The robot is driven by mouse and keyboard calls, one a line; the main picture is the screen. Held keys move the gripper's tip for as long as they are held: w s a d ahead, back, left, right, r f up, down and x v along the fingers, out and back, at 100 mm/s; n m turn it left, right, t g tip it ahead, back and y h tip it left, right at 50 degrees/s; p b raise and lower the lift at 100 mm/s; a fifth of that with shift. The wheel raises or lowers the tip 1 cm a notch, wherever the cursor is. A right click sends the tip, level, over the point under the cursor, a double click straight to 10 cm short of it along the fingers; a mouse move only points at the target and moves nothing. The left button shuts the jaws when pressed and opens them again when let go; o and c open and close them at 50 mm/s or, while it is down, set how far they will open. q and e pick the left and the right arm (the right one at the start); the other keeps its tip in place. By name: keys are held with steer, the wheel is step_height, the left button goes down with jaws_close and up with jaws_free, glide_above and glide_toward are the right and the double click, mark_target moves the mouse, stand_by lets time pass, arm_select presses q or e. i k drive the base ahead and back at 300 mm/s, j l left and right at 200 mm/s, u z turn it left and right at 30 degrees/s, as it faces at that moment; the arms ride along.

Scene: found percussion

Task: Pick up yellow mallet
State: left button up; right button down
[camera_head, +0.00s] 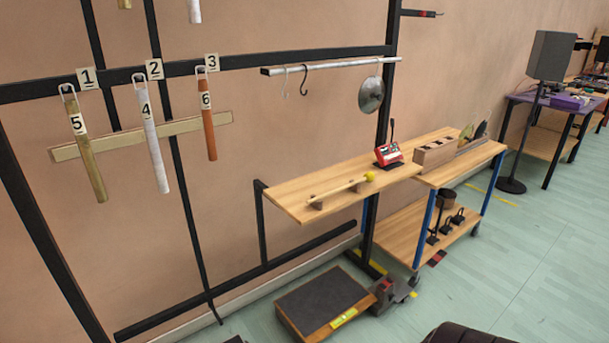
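The yellow mallet has a small yellow ball head (369,176) and a light wooden stick (338,189). It lies on small brown rests (316,204) on a wooden shelf (290,196) fixed to the black frame. The head points to the right and away from me. Neither of my grippers is in view, and nothing touches the mallet.
Numbered tubes (152,138) hang from the black frame (220,62) at left. A rail (330,66) holds hooks and a metal pan (371,95). A red device (388,154) sits beyond the mallet. A wooden cart (475,159) stands at right, and a dark-topped platform (320,300) sits below.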

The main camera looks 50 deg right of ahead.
mark_target(369, 176)
steer(key=z, duration=1.9)
